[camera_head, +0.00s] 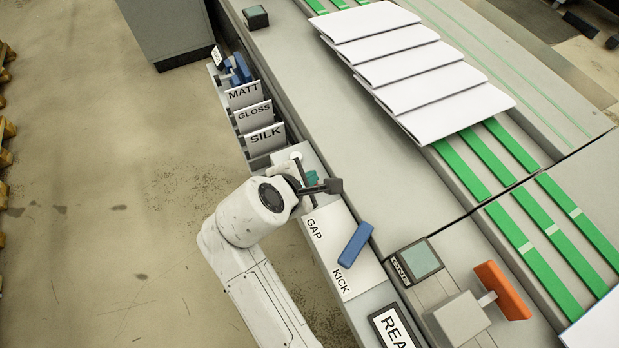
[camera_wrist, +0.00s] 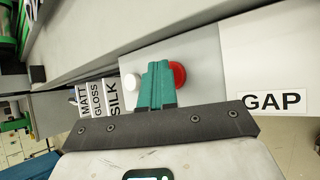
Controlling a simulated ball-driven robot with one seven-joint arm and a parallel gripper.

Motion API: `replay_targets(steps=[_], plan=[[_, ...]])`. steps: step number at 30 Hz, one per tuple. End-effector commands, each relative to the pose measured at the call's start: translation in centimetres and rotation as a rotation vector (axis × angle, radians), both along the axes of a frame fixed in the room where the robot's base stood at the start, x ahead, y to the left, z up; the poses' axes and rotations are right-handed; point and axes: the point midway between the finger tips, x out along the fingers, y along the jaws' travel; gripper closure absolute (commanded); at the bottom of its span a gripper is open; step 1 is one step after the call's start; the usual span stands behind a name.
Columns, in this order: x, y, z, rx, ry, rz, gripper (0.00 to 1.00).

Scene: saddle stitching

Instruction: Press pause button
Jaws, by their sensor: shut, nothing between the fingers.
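My gripper (camera_head: 312,177) is over the small button panel beside the conveyor, its teal fingers together and empty. In the wrist view the fingertips (camera_wrist: 158,66) lie between a white round button (camera_wrist: 132,82) on the left and a red round button (camera_wrist: 179,73) on the right. The red button is partly covered by the fingers. In the head view the white button (camera_head: 296,156) shows just behind the gripper, and the red one is hidden. No pause label is readable on either button. I cannot tell whether the fingers touch the panel.
Cards marked MATT, GLOSS and SILK (camera_head: 265,137) stand in a rack beyond the panel. A GAP/KICK plate (camera_head: 318,250) with a blue block (camera_head: 355,244) lies nearer. A square green-screened unit (camera_head: 422,260) and an orange paddle (camera_head: 503,290) are at right. White booklets (camera_head: 420,75) lie on green belts.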

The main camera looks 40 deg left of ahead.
Motion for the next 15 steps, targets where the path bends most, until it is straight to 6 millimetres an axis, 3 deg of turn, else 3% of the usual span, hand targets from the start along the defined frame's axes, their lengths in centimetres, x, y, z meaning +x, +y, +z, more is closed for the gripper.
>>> replay_targets(steps=[15], plan=[[0.0, 0.0, 1.8, 0.000, 0.001, 0.000, 1.00]])
